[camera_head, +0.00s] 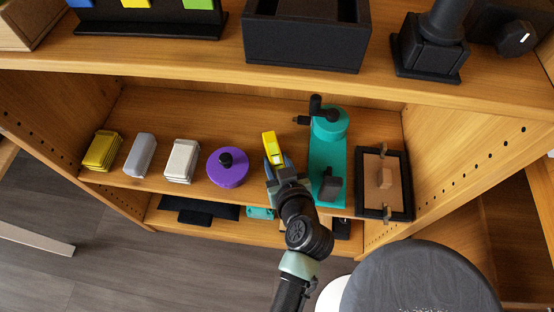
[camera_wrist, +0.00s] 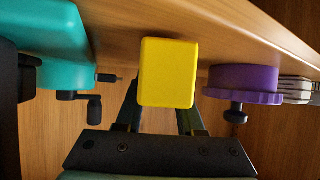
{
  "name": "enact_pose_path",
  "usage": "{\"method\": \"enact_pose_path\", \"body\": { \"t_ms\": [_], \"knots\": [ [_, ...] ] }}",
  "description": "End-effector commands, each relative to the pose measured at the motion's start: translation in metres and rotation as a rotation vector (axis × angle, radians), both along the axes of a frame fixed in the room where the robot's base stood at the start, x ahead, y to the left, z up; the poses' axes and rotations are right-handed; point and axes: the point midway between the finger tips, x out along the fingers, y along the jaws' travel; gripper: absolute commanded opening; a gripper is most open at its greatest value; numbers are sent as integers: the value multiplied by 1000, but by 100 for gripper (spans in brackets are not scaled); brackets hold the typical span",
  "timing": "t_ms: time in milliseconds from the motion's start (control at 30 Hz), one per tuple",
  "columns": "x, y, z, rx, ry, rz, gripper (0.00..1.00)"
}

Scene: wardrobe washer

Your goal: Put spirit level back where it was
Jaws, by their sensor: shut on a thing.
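The spirit level appears to be the yellow bar (camera_head: 269,146), at the middle of the shelf in the head view. My gripper (camera_head: 278,166) is shut on its near end. In the wrist view, the spirit level (camera_wrist: 167,72) shows as a yellow block end between my fingers, with the shelf surface at the top of the picture. The spirit level lies between a purple round thing on its left and a teal device on its right, apart from both in the head view. I cannot tell whether it touches the shelf. My fingers partly hide its near end.
The purple round thing (camera_head: 228,168) and the teal device (camera_head: 328,160) with a crank stand close on either side. Yellow, grey and white blocks (camera_head: 182,160) stand farther left. A framed board (camera_head: 384,184) stands right. The upper shelf (camera_head: 200,55) overhangs behind. A dark round seat (camera_head: 420,280) is near.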

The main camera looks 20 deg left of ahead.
Motion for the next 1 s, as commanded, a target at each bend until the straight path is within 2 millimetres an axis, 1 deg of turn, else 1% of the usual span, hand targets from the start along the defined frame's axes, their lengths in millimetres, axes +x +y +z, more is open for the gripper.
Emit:
{"method": "enact_pose_path", "body": {
  "t_ms": [167,200,267,300,367,567,667,700,1000],
  "knots": [
    [0,0,-5,1,-1,0,0],
    [0,0,-3,1,-1,0,44],
    [0,0,-3,1,-1,0,55],
    [0,0,-3,1,-1,0,62],
    [0,0,-3,0,0,0,72],
    [0,0,-3,0,0,0,72],
    [0,0,-4,-1,1,0,88],
    [0,0,-4,-1,1,0,92],
    [0,0,-3,0,0,0,92]
  ]
}}
